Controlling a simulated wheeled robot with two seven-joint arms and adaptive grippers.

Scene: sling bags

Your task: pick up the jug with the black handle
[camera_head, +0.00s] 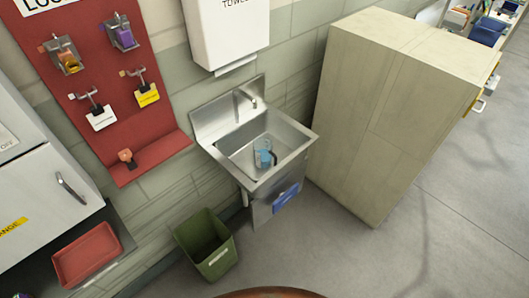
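A small bluish, see-through jug (262,156) sits inside the basin of the steel wall sink (229,171). Its dark handle (274,159) is on the right side of the jug. The jug is small in the view, so its exact tilt is hard to tell. Neither of my grippers is in view, and nothing is touching the jug.
A green bin (222,262) stands on the floor left of the sink. A tall beige cabinet (345,120) stands close on the right. A towel dispenser (228,35) hangs above. A red tray (86,254) lies at lower left. Open floor lies in front.

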